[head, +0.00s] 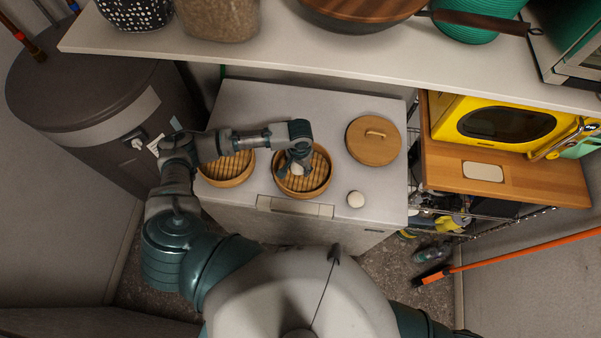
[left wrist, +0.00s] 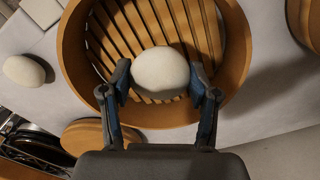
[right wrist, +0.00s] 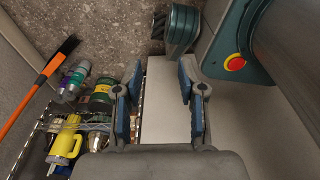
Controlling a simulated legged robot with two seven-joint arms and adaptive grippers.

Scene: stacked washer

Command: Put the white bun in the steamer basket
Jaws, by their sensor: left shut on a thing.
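A white bun (left wrist: 160,72) is held between the fingers of my left gripper (left wrist: 160,88), which is shut on it. My left gripper (head: 297,160) is over the right-hand steamer basket (head: 323,178), a round wooden basket with a slatted bottom. The bun is within the basket's rim in the left wrist view; I cannot tell if it touches the slats. A second white bun (head: 356,199) lies on the white top, right of this basket. A second basket (head: 228,181) stands to the left, partly behind my arm. My right gripper (right wrist: 160,95) is open and empty, away from the baskets.
A round wooden lid (head: 373,140) with a handle lies right of the baskets on the white top (head: 250,98). A shelf (head: 330,50) with a pan overhangs the back. A yellow microwave (head: 490,120) stands right; a grey tank (head: 95,95) stands left.

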